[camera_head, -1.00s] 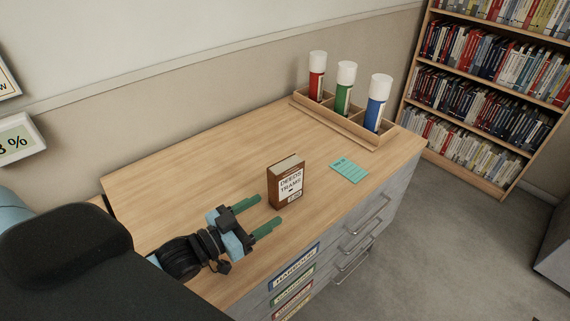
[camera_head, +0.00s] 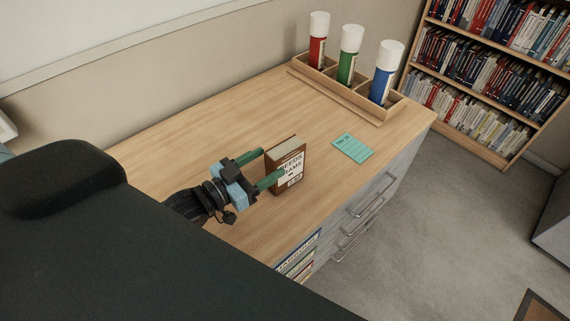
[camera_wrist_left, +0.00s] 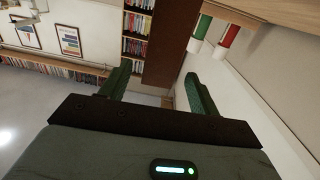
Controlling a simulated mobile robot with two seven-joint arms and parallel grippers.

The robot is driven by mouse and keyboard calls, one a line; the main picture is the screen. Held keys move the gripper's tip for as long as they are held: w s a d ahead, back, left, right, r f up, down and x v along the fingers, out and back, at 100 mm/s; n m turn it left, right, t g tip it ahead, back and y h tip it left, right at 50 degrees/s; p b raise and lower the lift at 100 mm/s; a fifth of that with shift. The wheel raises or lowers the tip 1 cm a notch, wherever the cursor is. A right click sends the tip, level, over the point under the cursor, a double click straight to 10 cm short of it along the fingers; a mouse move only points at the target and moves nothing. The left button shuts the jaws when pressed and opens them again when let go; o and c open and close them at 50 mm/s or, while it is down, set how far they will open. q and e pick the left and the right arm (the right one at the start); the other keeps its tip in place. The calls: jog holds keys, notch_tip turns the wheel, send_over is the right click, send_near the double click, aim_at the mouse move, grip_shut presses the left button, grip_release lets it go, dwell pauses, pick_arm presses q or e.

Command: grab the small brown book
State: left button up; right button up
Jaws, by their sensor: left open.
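The small brown book (camera_head: 291,164) stands upright on the wooden cabinet top, with a white label on its front cover. My left gripper (camera_head: 271,163) is open at the book's near left end. In the left wrist view the book (camera_wrist_left: 168,42) shows as a dark brown slab between the two green fingers (camera_wrist_left: 156,88), with gaps on both sides. I cannot tell whether either finger touches it. My right gripper is not in view.
A wooden rack (camera_head: 340,92) holds red, green and blue white-capped tubes at the back of the cabinet top (camera_head: 215,125). A teal card (camera_head: 352,148) lies right of the book. Drawer handles (camera_head: 372,196) stick out at the front. A bookcase (camera_head: 480,95) stands beyond open floor.

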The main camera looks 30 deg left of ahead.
aim_at(285, 152)
pick_arm(q)
jog(key=shift+p+x, duration=0.4)
jog(key=shift+x, duration=2.85)
jog(key=shift+r, duration=0.1)
grip_shut()
